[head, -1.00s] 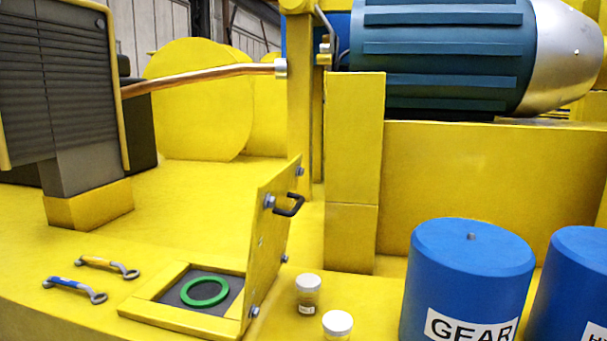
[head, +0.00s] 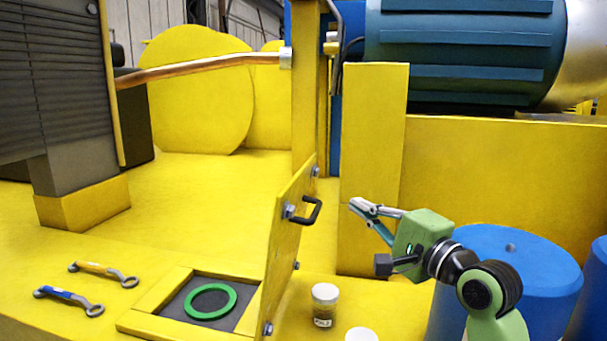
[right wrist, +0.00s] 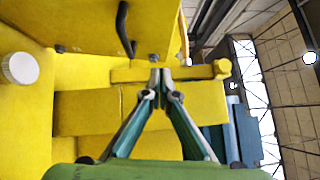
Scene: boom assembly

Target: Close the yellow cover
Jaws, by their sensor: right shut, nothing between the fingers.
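The yellow cover (head: 285,235) stands open and upright on the right side of a square opening. Its black handle (head: 313,210) is on the side facing right; in the right wrist view the handle (right wrist: 124,28) shows at the top. The opening's yellow frame (head: 165,322) surrounds a dark recess with a green ring (head: 210,301) in it. My right gripper (head: 357,206) is right of the cover at about handle height, apart from it. Its fingertips meet in the right wrist view (right wrist: 160,75), shut and empty. My left gripper is not in view.
A jar with a white lid (head: 325,305) stands right of the cover, with a second white lid (head: 361,335) nearer. Blue drums (head: 545,275) stand at right, partly behind my right arm. Two wrenches, one yellow (head: 100,272) and one blue (head: 66,299), lie left of the opening.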

